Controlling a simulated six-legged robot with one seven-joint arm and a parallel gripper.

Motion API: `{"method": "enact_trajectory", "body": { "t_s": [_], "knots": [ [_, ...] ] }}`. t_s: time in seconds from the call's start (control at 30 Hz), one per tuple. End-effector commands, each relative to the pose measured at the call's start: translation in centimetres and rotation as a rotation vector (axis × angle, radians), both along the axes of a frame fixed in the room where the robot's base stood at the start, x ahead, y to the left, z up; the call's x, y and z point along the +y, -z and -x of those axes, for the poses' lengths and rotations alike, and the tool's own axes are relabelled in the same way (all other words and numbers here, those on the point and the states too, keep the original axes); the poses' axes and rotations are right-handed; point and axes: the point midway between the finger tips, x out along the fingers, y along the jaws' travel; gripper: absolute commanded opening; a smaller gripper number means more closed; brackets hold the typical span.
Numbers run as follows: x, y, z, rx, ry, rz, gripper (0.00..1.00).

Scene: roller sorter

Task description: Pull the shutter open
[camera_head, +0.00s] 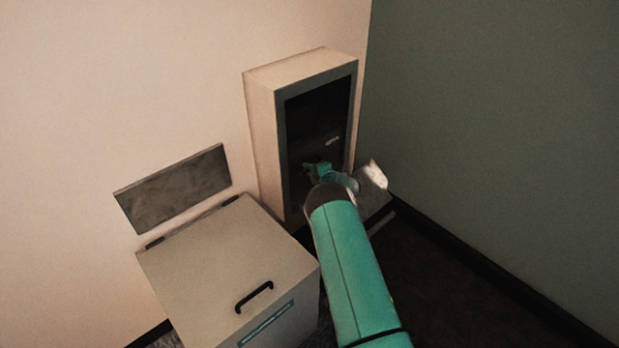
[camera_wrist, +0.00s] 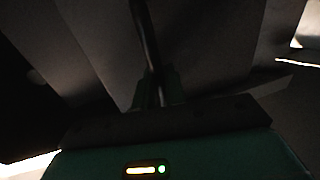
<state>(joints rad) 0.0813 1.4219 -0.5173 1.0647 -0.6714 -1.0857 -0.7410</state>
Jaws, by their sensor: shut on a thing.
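My gripper (camera_head: 316,169) is at the lower part of this front. In the wrist view my gripper (camera_wrist: 155,88) is shut on a dark bar handle (camera_wrist: 145,38). The bar runs up from between the fingers, in front of dim grey surfaces. My arm hides the cabinet's lower right. How far the shutter is open is too dark to tell.
A pale box (camera_head: 220,262) with a black lid handle (camera_head: 254,297) stands left of my arm, close to the cabinet. A grey panel (camera_head: 180,185) is on the wall above it. The green wall (camera_head: 490,120) closes off the right; dark floor (camera_head: 440,290) there is clear.

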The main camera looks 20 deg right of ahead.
Motion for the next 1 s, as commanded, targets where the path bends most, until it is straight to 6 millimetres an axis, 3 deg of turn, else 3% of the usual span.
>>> {"method": "enact_trajectory", "body": {
  "t_s": [0.03, 0.3, 0.5, 0.7, 1.0],
  "knots": [
    [0.0, -1.9, -0.2, -0.009, -0.001, 0.0, 0.0],
    [0.0, -9.4, -0.1, -0.01, -0.002, -0.001, 0.0],
    [-0.1, -13.6, -0.1, -0.007, -0.001, -0.001, 0.0],
    [-0.1, -15.5, 0.0, -0.003, -0.001, 0.0, 0.0],
    [-0.1, -16.0, -0.1, -0.005, 0.0, -0.001, 0.0]
  ]
}}
